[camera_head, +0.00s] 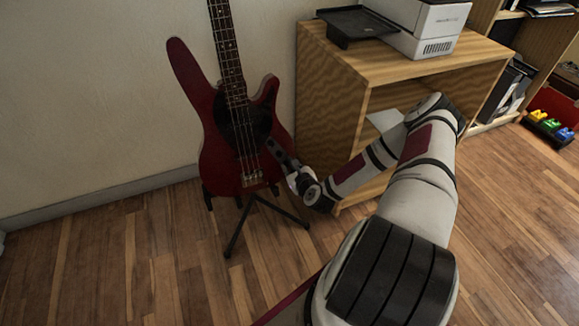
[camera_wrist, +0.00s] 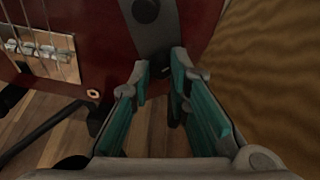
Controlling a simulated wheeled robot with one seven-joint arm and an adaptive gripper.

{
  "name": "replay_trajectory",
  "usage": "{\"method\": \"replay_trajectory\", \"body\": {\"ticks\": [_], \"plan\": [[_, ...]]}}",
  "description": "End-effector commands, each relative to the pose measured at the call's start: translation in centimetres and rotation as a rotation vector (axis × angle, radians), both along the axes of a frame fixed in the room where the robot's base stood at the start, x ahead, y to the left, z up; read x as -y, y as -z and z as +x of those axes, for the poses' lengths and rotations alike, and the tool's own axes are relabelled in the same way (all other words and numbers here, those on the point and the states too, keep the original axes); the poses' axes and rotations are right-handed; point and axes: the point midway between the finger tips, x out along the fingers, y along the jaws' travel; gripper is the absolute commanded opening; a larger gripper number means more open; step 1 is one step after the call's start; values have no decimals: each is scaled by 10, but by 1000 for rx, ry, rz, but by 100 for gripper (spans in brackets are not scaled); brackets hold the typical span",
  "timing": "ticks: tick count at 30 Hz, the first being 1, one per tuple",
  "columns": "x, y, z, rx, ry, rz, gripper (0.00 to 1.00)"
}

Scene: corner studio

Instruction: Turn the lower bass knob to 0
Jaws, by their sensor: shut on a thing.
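A dark red bass guitar (camera_head: 215,150) stands upright on a stand against the wall. Its dark control plate (camera_head: 275,148) runs down the right side of the body. In the wrist view a round upper knob (camera_wrist: 145,11) shows near the top edge, clear of my fingers. My gripper (camera_wrist: 160,72) is at the lower end of the plate, its teal-padded fingers on either side of the lower knob (camera_wrist: 160,67) and shut on it. The knob is dark and partly hidden, so its setting cannot be read. In the head view my gripper (camera_head: 290,170) reaches the body's lower right edge.
A black stand (camera_head: 238,232) holds the bass, its legs spread on the wooden floor. A wooden shelf unit (camera_head: 330,100) with a printer (camera_head: 425,25) stands close on the right. The bridge (camera_wrist: 45,55) is left of my fingers. The floor at left is clear.

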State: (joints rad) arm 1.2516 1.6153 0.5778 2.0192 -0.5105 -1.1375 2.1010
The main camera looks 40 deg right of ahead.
Motion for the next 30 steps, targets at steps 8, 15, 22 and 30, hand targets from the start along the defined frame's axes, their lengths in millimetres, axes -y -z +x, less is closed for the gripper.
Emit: {"method": "replay_trajectory", "body": {"ticks": [8,15,22,30], "plan": [[-1,0,0,-70,-53,-236,0],[-2,0,0,-133,-101,-451,0],[-2,1,0,-192,-147,-658,0],[-3,2,-1,-263,-202,-899,0]]}}
